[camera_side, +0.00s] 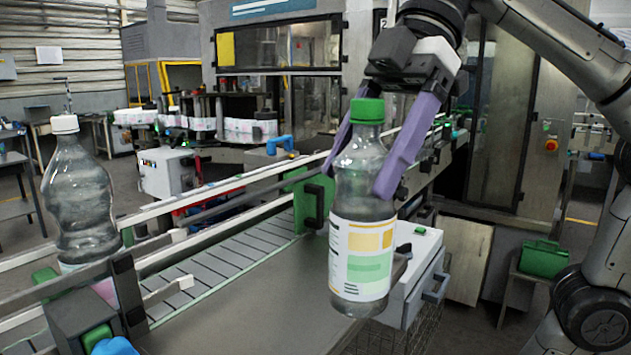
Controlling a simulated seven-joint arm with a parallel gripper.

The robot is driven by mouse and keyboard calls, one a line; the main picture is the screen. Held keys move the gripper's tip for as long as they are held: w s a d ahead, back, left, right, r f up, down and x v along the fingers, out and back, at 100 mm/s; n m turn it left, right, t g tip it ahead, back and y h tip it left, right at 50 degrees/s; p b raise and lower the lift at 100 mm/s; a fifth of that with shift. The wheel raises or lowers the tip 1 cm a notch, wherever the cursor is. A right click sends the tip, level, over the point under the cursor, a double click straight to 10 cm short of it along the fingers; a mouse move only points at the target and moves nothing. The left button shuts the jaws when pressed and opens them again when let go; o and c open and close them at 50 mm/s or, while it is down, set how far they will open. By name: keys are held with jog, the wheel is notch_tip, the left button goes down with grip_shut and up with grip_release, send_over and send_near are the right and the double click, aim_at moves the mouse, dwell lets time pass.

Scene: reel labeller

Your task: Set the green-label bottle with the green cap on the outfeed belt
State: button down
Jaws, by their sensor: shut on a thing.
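The bottle with the green cap (363,200) is clear plastic and stands upright. Its white label carries green and yellow blocks. My gripper (358,168) has its purple fingers on either side of the bottle's upper body, shut on it. The bottle's base shows in front of the right edge of a grey flat surface; I cannot tell whether it touches anything. The outfeed belt (225,252), with grey slats between white rails, runs to the left of the bottle.
A second clear bottle with a white cap (77,190) stands at the left, behind a dark rail bracket. The grey plate (255,305) beside the belt is bare. A white drawer box (415,270) stands just right of the held bottle. White guide rails (215,190) border the belt.

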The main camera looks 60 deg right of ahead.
jog(key=shift+s+d+r, duration=0.2)
jog(key=shift+s, duration=0.05)
jog(key=shift+w+d+r+m+t, duration=0.3)
jog(key=shift+m+t, duration=0.1)
jog(key=shift+m, duration=0.2)
jog(key=w+d+m+t+h, duration=0.25)
jog(key=w+d+m, duration=0.45)
jog(key=w, duration=0.4)
jog(key=w+d+m+t+h, duration=0.1)
jog(key=w+d+m+h, duration=0.3)
jog(key=w+d, duration=0.7)
jog(key=w+r+x, duration=0.1)
jog(key=x, duration=0.8)
jog(key=w+r+x, duration=0.1)
jog(key=w+x, duration=0.1)
jog(key=x, duration=0.7)
jog(key=shift+w+a+m+y, duration=0.3)
jog(key=shift+w+a+y, duration=0.1)
jog(key=shift+a+y, duration=0.1)
jog(key=shift+f, duration=0.2)
